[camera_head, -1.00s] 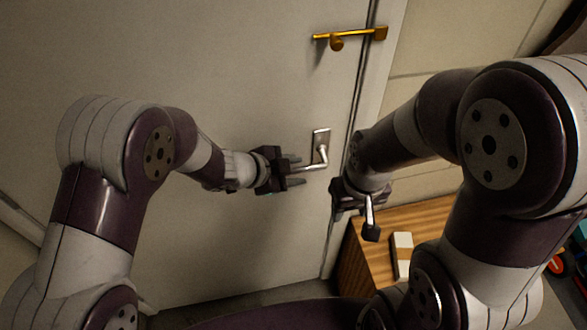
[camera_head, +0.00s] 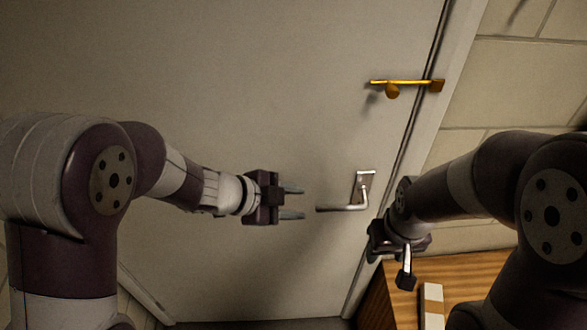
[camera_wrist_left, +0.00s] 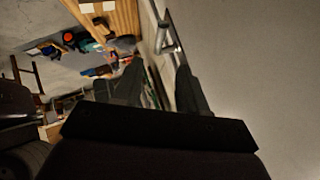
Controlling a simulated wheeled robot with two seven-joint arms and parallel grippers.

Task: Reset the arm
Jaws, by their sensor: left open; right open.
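My left gripper (camera_head: 292,202) is open and empty in the head view, pointing right. A silver door handle (camera_head: 345,206) is a little to the right of its fingertips, with a gap between them. The handle also shows in the left wrist view (camera_wrist_left: 162,36), beyond my left gripper's fingers (camera_wrist_left: 155,85). My right gripper (camera_head: 404,270) is open, below and to the right of the handle, in front of the door's edge. Its finger gap is hard to see from this angle.
The pale door (camera_head: 220,90) looks closed. A gold latch (camera_head: 405,84) sits above the handle across the door's edge. A wooden cabinet (camera_head: 465,277) with a white and brown box (camera_head: 432,305) stands at the lower right, near my right arm.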

